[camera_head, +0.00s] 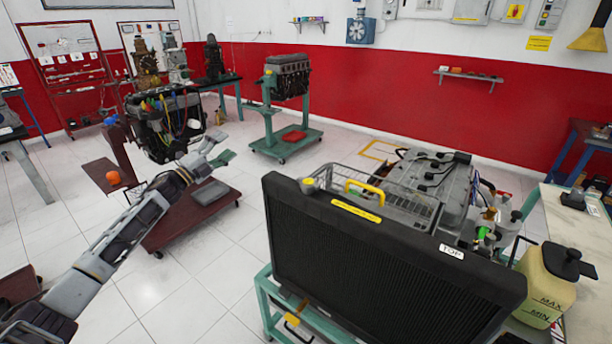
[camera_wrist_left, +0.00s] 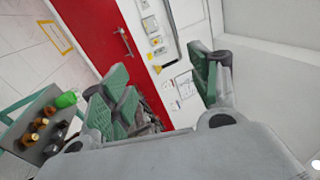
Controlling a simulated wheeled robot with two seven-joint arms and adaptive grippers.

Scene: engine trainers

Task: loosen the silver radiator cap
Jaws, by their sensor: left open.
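The black radiator (camera_head: 385,250) stands upright on a teal stand in front of an engine trainer. A small round cap (camera_head: 309,185) sits at the left end of its top edge; it looks pale and yellowish, and I cannot confirm it as silver. My left gripper (camera_head: 222,150) is open and empty in the air, left of and beyond the radiator in the head view. Its spread green-padded fingers also show in the left wrist view (camera_wrist_left: 165,90), with no cap between them. My right gripper is out of view.
A yellow handle (camera_head: 364,190) rises behind the radiator's top edge. A coolant tank (camera_head: 543,285) stands at the right. A low dark red platform (camera_head: 195,218) lies beneath my left arm. The tiled floor between the stands is clear.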

